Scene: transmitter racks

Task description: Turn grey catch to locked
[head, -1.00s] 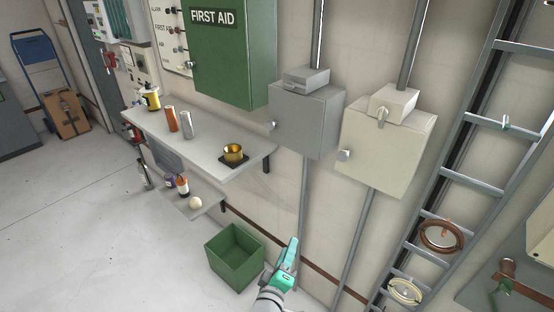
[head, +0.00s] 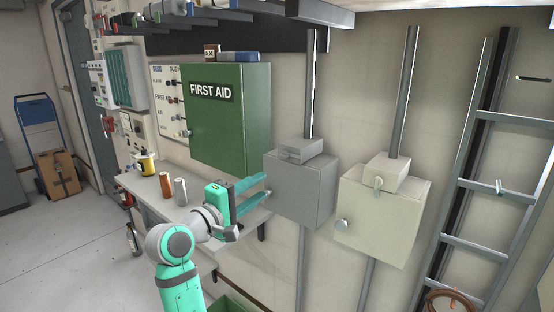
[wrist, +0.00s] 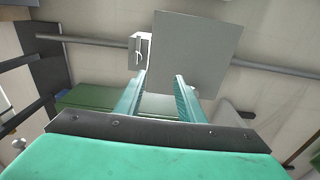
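A grey wall box (head: 300,190) carries a smaller grey block (head: 301,150) on top, with a conduit running up from it. In the wrist view the box (wrist: 198,45) is ahead of my gripper, and a small light catch (wrist: 139,46) shows on the block at its left. The catch's setting is too small to read. My gripper (head: 264,186) is at the left side of the grey box in the head view. In the wrist view its fingers (wrist: 158,84) are apart with nothing between them. Whether a fingertip touches the box is unclear.
A cream box (head: 380,218) with its own knob and lever hangs to the right. The green first aid cabinet (head: 228,120) is to the left, close to my gripper. A shelf (head: 148,192) with several items lies below it. A ladder (head: 490,180) stands at the right.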

